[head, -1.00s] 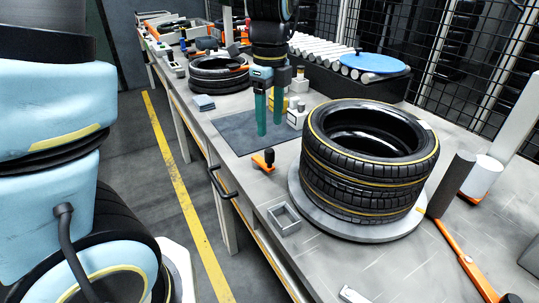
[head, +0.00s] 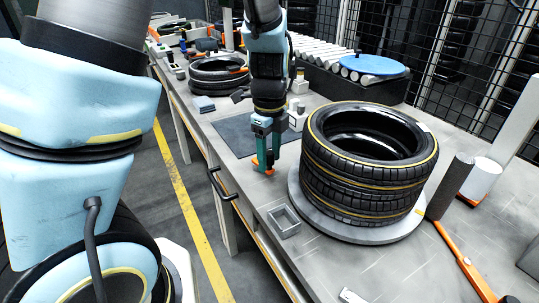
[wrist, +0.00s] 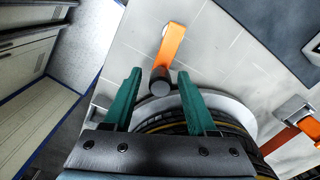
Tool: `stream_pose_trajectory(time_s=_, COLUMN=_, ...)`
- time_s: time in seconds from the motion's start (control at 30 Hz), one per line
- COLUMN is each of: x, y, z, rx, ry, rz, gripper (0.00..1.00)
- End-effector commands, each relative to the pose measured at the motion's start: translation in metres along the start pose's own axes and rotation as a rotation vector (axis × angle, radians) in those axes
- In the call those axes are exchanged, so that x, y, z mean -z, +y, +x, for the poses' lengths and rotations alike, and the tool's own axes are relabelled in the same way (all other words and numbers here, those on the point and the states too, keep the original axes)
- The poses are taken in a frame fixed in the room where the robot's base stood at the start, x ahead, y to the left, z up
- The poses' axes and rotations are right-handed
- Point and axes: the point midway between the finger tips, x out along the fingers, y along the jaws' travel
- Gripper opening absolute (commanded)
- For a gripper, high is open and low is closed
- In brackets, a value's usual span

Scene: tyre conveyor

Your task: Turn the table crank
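The table crank (wrist: 173,44) is an orange arm with an upright dark knob (wrist: 160,82) at one end. In the head view the crank (head: 256,162) sits near the table's front edge, partly hidden by my fingers. My gripper (head: 265,158) points down at it, teal fingers apart. In the wrist view my gripper (wrist: 159,86) is open, with the knob between its fingertips in the picture. I cannot tell whether either finger touches the knob.
Stacked tyres (head: 365,165) stand on a round grey turntable (head: 299,200) just right of the crank. A small square tray (head: 284,222) lies in front. A dark mat (head: 232,134) lies behind. A black handle (head: 222,186) juts from the table's front edge.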

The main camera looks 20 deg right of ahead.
Motion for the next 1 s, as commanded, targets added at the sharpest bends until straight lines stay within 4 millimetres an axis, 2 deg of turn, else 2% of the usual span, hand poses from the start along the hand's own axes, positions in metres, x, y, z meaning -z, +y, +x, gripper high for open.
stream_pose_trajectory(time_s=0.03, x=0.0, y=0.0, z=-0.0001, rx=0.0, ry=0.0, rz=0.0, gripper=0.5)
stream_pose_trajectory(time_s=0.4, x=0.0001, y=0.0001, z=-0.0002, rx=0.0, ry=0.0, rz=0.0, gripper=0.09)
stream_pose_trajectory(time_s=0.5, x=0.0001, y=0.0002, z=-0.0002, rx=-0.001, ry=0.0, rz=0.0, gripper=0.0)
stream_pose_trajectory(time_s=1.0, x=0.0006, y=-0.0016, z=-0.0007, rx=-0.001, ry=0.001, rz=-0.04, gripper=0.0)
